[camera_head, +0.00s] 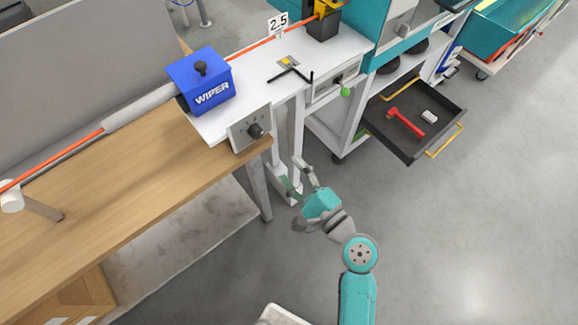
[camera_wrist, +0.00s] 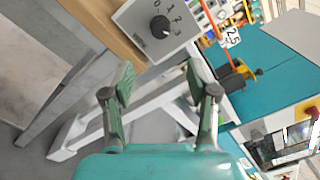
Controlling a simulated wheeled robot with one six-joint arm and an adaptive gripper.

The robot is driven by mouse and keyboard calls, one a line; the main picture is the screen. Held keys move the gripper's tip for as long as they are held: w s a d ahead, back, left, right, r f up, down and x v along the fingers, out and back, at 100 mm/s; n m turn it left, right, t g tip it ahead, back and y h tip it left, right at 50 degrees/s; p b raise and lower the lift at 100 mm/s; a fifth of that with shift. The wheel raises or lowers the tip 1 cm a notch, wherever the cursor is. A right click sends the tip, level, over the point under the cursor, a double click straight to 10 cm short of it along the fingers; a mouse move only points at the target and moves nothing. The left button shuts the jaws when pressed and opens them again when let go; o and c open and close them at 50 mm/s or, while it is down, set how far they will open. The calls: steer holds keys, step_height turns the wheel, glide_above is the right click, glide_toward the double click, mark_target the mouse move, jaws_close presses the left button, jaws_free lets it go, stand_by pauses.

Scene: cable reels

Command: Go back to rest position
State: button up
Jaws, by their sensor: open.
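My gripper (camera_head: 298,180) is open and empty in the head view, in front of the white bench leg and below the grey control box. In the wrist view its two fingers (camera_wrist: 160,92) stand apart with nothing between them. The control box with a black rotary knob (camera_head: 255,131) is fixed at the front end of the white bench; the knob also shows in the wrist view (camera_wrist: 160,26), with a numbered dial around it. My gripper does not appear to touch the box.
A wooden table (camera_head: 130,185) stands at left. A blue WIPER box (camera_head: 203,82) sits on the white bench. An open dark drawer (camera_head: 410,145) with a red hammer-like tool (camera_head: 405,121) juts out at right. The grey floor (camera_head: 470,240) at lower right is clear.

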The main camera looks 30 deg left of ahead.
stand_by(0.4)
steer(key=s+d+f+n+t+h, duration=0.1)
steer(key=s+d+f+t+h, duration=0.3)
steer(key=d, duration=0.7)
steer(key=s+d+f+n+t+h, duration=0.1)
steer(key=s+d+f+t+h, duration=0.1)
steer(key=s+d+f+h, duration=0.6)
steer(key=s+d+r+n+t+h, duration=0.1)
steer(key=s+d+r+n+h, duration=0.3)
steer(key=s+d+r+n, duration=0.5)
steer(key=s+d+r, duration=0.2)
steer(key=s+d, duration=0.2)
steer(key=d, duration=0.1)
steer(key=shift+s+d+n+t+h, duration=0.2)
steer(key=shift+s+n+t+h, duration=0.1)
steer(key=shift+s+n+h, duration=0.1)
